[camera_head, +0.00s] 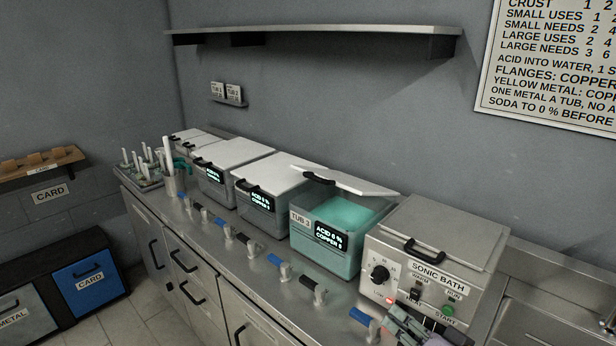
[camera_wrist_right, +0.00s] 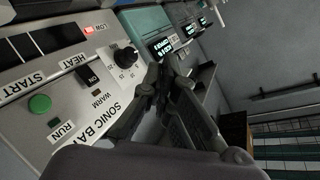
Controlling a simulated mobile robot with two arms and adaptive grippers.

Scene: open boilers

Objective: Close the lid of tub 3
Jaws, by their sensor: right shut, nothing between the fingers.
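Tub 3 (camera_head: 300,245) stands on the steel counter between another lidded tub and the sonic bath, with teal liquid (camera_head: 345,215) showing inside. Its pale lid (camera_head: 350,182) is raised and tilted above the opening, with a black handle (camera_head: 318,178) on it. Its display reads acid 6 % and copper. My right gripper (camera_head: 393,314) is low at the front of the sonic bath, to the right of and below tub 3, away from the lid. In the right wrist view its fingers (camera_wrist_right: 160,82) are together and empty. My left gripper is out of view.
The sonic bath (camera_head: 440,245) with its knob and buttons stands right of tub 3. Closed tubs (camera_head: 232,152) stand to the left. Blue-handled valves (camera_head: 282,268) line the counter front. A shelf (camera_head: 320,38) hangs on the wall above.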

